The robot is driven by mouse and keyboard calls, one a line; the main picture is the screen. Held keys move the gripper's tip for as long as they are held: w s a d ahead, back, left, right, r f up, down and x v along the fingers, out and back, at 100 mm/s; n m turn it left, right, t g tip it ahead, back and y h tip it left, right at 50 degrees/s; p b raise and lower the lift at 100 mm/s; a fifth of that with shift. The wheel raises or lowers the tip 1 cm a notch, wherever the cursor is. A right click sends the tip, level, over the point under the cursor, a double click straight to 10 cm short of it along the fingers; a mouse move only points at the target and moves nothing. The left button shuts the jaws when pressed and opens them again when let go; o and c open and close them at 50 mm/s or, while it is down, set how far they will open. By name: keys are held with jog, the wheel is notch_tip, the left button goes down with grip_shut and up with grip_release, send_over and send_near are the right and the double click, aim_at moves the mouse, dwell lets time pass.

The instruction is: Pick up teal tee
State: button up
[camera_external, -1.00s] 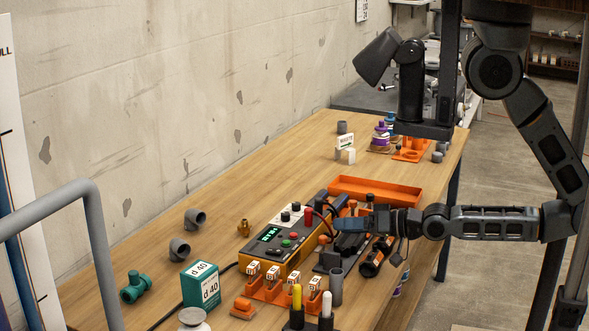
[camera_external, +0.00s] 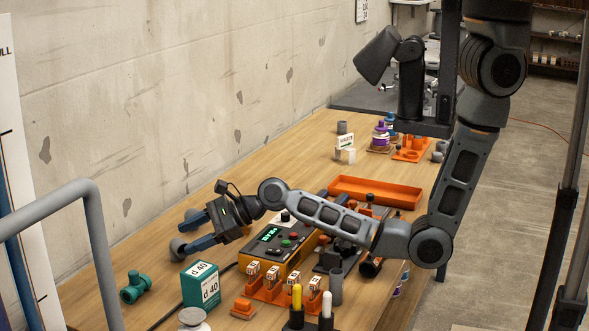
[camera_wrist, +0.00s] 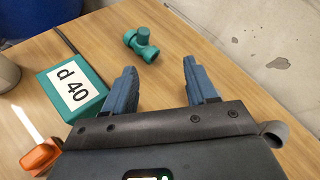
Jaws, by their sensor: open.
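The teal tee (camera_external: 135,287) lies on the wooden table at the lower left in the external view, left of the teal "d 40" box (camera_external: 200,285). In the wrist view the tee (camera_wrist: 142,45) lies beyond the fingertips, at the top and a little left of the gap between them. My gripper (camera_external: 192,232) is open and empty, with two blue fingers. In the wrist view both fingers of my gripper (camera_wrist: 160,70) show spread apart.
A grey elbow (camera_external: 180,250) sits by the fingers, partly hidden. The "d 40" box (camera_wrist: 80,92) stands left of the fingers in the wrist view. The control box (camera_external: 275,240) and orange holders (camera_external: 270,290) are to the right. Bare table surrounds the tee.

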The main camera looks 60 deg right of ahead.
aim_at(136, 272)
jog(key=w+a+f+m, duration=0.1)
jog(key=w+a, duration=0.1)
jog(key=w+a+f+m+g, duration=0.1)
jog(key=a, duration=0.2)
jog(key=w+a+f+m+y+b, duration=0.1)
jog(key=w+a, duration=0.1)
jog(key=shift+w+a+f+g, duration=0.2)
jog(key=shift+w+a+g, duration=0.1)
jog(key=shift+d+f+b+x, duration=0.15)
jog(key=shift+x, duration=1.15)
jog(key=shift+d+f+b+x, duration=0.1)
jog(key=shift+d+b+x, duration=0.05)
jog(key=shift+x, duration=1.15)
jog(key=shift+w, duration=0.1)
grip_shut()
